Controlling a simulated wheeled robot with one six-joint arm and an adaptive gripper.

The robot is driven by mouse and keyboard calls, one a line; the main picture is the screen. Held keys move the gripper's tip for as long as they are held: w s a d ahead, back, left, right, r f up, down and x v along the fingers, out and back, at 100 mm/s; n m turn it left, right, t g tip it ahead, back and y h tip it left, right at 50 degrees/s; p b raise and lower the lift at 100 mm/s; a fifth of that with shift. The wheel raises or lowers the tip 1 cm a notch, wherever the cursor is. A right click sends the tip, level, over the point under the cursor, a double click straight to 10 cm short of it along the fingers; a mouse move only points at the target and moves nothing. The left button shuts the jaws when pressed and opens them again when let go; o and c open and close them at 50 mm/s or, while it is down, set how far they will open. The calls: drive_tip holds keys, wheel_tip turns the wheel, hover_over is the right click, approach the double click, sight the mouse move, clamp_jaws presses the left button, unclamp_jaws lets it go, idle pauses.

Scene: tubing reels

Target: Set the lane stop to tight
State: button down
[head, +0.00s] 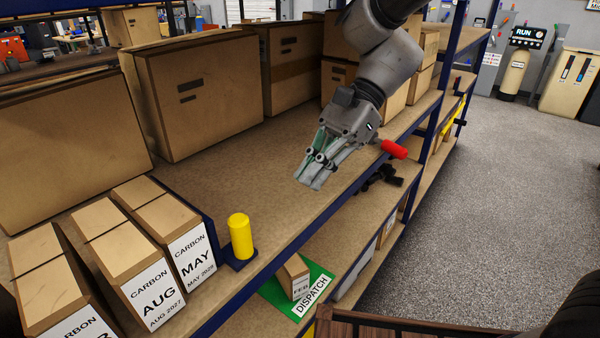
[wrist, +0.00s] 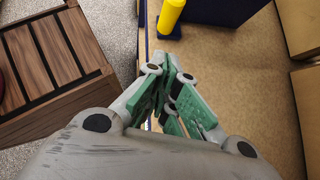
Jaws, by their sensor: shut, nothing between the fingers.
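The lane stop appears to be the yellow upright cylinder (head: 239,236) on a dark blue base (head: 243,262) at the shelf's front edge, right of the carton row. In the wrist view the yellow cylinder (wrist: 171,14) shows at the top, beyond my fingertips. I see no readable tight mark on it. My gripper (head: 312,184) is shut and empty above the bare shelf, to the right of and apart from the yellow cylinder. Its green-padded fingers (wrist: 168,68) also show in the wrist view.
Carton boxes marked MAY (head: 190,235) and AUG (head: 135,262) stand left of the cylinder. Large brown boxes (head: 195,90) line the back. A red handle (head: 394,148) shows behind my gripper. Below lies a green DISPATCH mat (head: 272,293) with a small FEB box (head: 293,276).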

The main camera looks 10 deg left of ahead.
sight(248, 235)
drive_tip(key=x, duration=0.7)
drive_tip(key=shift+s+a, duration=0.15)
drive_tip(key=shift+s, duration=0.05)
drive_tip(key=shift+s+a+r, duration=0.1)
drive_tip(key=shift+s+a, duration=0.7)
drive_tip(key=shift+s, duration=0.1)
drive_tip(key=shift+s+a, duration=0.35)
drive_tip(key=shift+a, duration=0.05)
drive_tip(key=shift+s+a, duration=0.35)
drive_tip(key=shift+s, duration=0.35)
drive_tip(key=shift+s+a, duration=0.3)
drive_tip(key=shift+s, duration=0.4)
drive_tip(key=shift+s+a, duration=0.35)
drive_tip(key=shift+s, duration=0.4)
